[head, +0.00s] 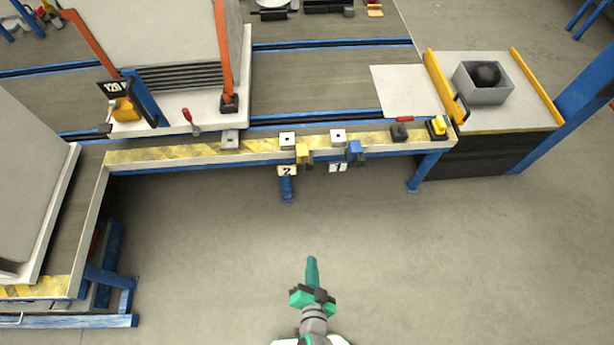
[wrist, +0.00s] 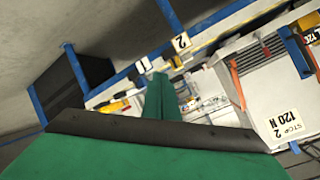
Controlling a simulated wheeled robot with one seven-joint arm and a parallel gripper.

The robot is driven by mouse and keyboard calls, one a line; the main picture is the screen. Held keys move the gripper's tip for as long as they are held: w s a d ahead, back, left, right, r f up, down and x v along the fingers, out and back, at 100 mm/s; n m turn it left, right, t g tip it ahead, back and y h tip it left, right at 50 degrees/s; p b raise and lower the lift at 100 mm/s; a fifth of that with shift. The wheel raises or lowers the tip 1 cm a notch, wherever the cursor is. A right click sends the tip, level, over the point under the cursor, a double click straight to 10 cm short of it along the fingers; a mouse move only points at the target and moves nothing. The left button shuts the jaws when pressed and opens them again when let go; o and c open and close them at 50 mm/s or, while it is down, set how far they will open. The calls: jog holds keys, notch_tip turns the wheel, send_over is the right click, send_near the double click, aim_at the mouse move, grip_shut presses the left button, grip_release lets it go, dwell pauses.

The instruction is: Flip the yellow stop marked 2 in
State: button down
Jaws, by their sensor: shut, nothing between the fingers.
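The yellow stop (head: 303,153) hangs at the front edge of the yellow-striped rail, beside a white tag marked 2 (head: 286,171). The same stop shows in the wrist view (wrist: 176,62), with its tag 2 (wrist: 181,42) above it. A blue stop (head: 354,151) with a tag marked 1 (head: 338,168) is just to its right in the head view. My gripper (head: 312,262) is shut and empty, over open floor in front of the rail and apart from the stop. In the wrist view its green fingers (wrist: 159,98) lie together.
The conveyor rail (head: 200,152) runs across in front of me. The floor between my gripper and the rail is clear.

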jog(key=w+d+f+m+y, duration=0.1)
jog(key=w+m, duration=0.1)
jog(key=w, duration=0.5)
jog(key=w+d+f+m+y, duration=0.1)
jog(key=w+f+m, duration=0.1)
jog(key=w, duration=0.6)
jog(key=w+d+f+m+t+y, duration=0.1)
jog(key=w+d+f+m, duration=0.1)
jog(key=w, duration=0.5)
jog(key=shift+w+m+y, duration=0.3)
jog(key=shift+w+m, duration=0.1)
jog(key=shift+m, duration=0.3)
jog(key=shift+f, duration=0.1)
send_near(304, 170)
jog(key=d+f+x, duration=0.1)
jog(key=x, duration=0.4)
jog(key=shift+w+a+r, duration=0.1)
jog(key=shift+w+a, duration=0.4)
